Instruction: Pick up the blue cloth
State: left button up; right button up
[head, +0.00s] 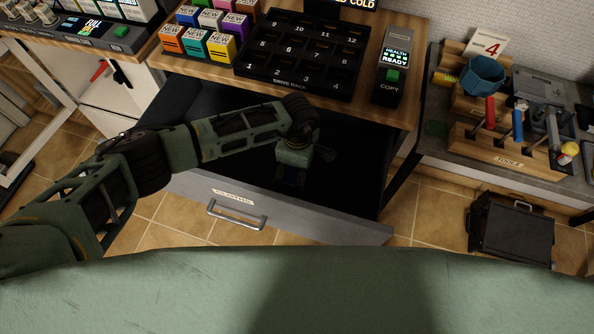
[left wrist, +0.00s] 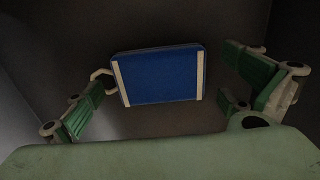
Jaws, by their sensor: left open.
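The blue cloth (left wrist: 160,76) is a flat, folded-looking blue rectangle with a cream stripe along each short end. In the left wrist view it lies on the dark drawer floor, between and beyond my spread fingers. In the head view a small, dim blue patch (head: 290,174) shows under my left gripper (head: 302,165), which reaches down inside the open drawer (head: 235,205). My left gripper is open and empty, and I see no contact with the cloth. My right gripper is not in view.
The drawer's grey front with a metal handle (head: 236,214) is pulled out below the wooden counter (head: 390,105). On the counter stand a black numbered drive rack (head: 300,50), coloured boxes (head: 205,35) and a copy device (head: 394,65). A tool bench (head: 505,155) is at right.

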pick_arm(q)
jog(key=c, duration=1.1)
